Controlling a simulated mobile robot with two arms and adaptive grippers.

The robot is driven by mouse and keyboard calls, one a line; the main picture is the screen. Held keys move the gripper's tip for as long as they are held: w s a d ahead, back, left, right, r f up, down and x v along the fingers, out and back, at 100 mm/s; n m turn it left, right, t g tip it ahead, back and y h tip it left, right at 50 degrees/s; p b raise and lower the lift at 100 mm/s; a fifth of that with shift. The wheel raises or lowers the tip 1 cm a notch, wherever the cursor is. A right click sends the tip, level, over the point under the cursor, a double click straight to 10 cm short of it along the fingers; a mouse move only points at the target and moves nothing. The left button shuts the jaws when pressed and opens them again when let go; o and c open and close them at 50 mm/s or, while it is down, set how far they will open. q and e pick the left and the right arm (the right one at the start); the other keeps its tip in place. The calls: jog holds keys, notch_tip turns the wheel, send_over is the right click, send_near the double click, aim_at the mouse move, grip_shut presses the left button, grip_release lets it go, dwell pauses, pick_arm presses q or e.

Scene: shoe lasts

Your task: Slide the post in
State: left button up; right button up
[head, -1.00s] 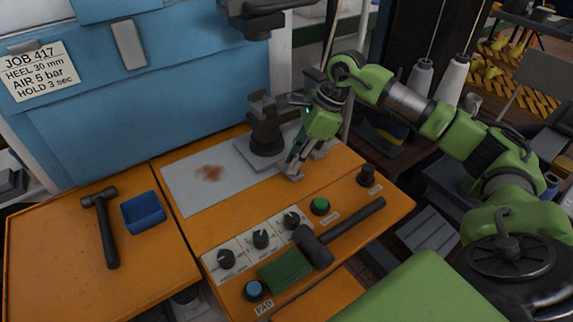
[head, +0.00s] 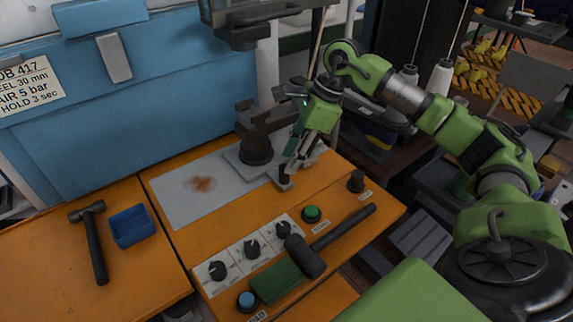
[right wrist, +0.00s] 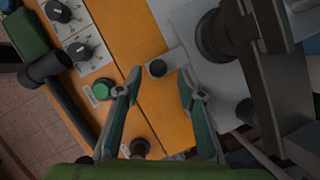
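The post (head: 256,148) is a dark upright on a round base, standing on a grey slide plate (head: 236,161). The dark base of the post also shows in the right wrist view (right wrist: 212,38), at the upper right. A grey tab with a short black knob (right wrist: 157,69) sticks out from the plate's near side. My right gripper (head: 287,180) is low over that tab. In the right wrist view its fingers (right wrist: 159,84) are apart, with the knob showing in the gap just beyond the tips; contact is not visible. My left gripper is in neither view.
A control panel with several dials, a green button (head: 311,213) and a black knob (head: 356,181) lies in front. A black mallet (head: 330,240) and green pad (head: 277,281) rest there. A hammer (head: 93,240) and blue tray (head: 132,226) lie left. A machine head (head: 262,22) hangs above.

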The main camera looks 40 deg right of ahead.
jog(key=v, duration=0.8)
jog(key=shift+d, duration=0.15)
jog(key=shift+s+f, duration=0.1)
